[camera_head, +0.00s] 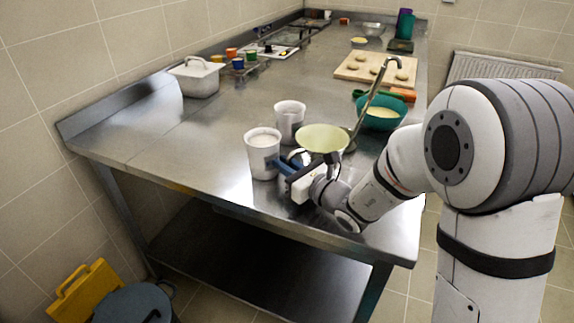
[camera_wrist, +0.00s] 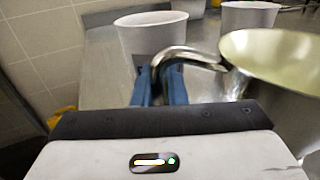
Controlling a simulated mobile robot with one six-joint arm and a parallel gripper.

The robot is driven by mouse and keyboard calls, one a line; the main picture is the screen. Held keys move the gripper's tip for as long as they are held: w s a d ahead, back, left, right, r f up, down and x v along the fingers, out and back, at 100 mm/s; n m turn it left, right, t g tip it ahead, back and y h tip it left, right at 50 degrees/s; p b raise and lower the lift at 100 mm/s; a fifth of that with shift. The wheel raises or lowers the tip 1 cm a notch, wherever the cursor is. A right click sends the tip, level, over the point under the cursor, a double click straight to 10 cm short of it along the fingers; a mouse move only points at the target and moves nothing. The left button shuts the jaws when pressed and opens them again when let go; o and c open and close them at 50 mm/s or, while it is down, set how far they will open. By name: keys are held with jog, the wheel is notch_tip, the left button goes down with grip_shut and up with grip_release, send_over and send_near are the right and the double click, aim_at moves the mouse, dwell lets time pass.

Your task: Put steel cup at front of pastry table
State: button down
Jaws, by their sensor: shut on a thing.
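The steel cup (camera_head: 322,139), wide-rimmed with a pale yellow inside, is near the front edge of the steel table (camera_head: 185,150), which I take to be the pastry table. In the wrist view the cup (camera_wrist: 285,60) is at the right, with its curved metal handle (camera_wrist: 182,52) running left to my gripper. My gripper (camera_head: 289,164) is left of and in front of the cup; its blue fingers (camera_wrist: 160,80) are shut on the handle. The cup looks roughly upright. My gripper and wrist hide its lower part, so I cannot tell whether it touches the table.
Two white tubs (camera_head: 262,158) (camera_head: 289,126) stand close left of the cup. A teal bowl (camera_head: 380,122) is behind right, and a ladle (camera_head: 372,92) rises behind the cup. A lidded white box (camera_head: 196,78) is farther left. The table's front left is clear.

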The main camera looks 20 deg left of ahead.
jog(key=shift+f+b, duration=0.15)
jog(key=shift+b, duration=0.15)
jog(key=c, duration=1.5)
grip_release()
jog(key=shift+o, duration=0.2)
jog(key=shift+r+p, duration=0.25)
jog(key=shift+p, duration=0.1)
jog(key=v, duration=1.2)
